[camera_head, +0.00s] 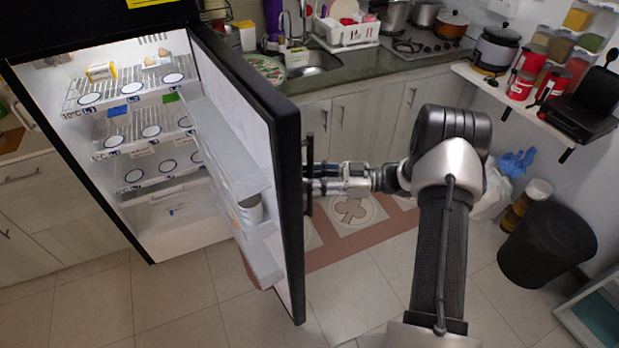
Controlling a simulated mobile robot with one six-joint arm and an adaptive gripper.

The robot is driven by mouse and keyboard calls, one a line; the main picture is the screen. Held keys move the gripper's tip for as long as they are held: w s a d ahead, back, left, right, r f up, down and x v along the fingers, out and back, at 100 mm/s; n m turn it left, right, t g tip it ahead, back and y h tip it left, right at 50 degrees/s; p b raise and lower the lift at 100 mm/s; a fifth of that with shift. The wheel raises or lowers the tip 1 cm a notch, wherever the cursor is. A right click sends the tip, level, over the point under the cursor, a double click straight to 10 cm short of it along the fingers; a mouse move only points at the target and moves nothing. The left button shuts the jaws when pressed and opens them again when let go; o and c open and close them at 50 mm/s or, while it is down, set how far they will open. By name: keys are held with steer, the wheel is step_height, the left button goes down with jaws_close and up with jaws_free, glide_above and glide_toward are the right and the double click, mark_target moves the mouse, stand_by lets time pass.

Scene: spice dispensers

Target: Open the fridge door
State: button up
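The fridge (153,228) stands at the left with its lit interior showing. Its black-edged door (289,220) is swung wide open toward me, with a white inner side and door shelves. A vertical black handle (308,150) is on the door's outer face. My gripper (312,178) is at the handle, reaching from the right. Its fingertips are around or against the handle; at this size I cannot tell whether they are shut on it. Inside, wire shelves (100,152) carry white round markers, and a small yellow-and-white item (101,72) lies on the top shelf.
A counter (340,72) with a sink and stove runs along the back. A wall shelf (515,95) with red tins is at the right. A black bin (546,245) stands at the right on the floor. Tiled floor (200,300) in front of the fridge is clear.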

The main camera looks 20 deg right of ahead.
steer(key=v, duration=1.2)
steer(key=shift+r, duration=0.15)
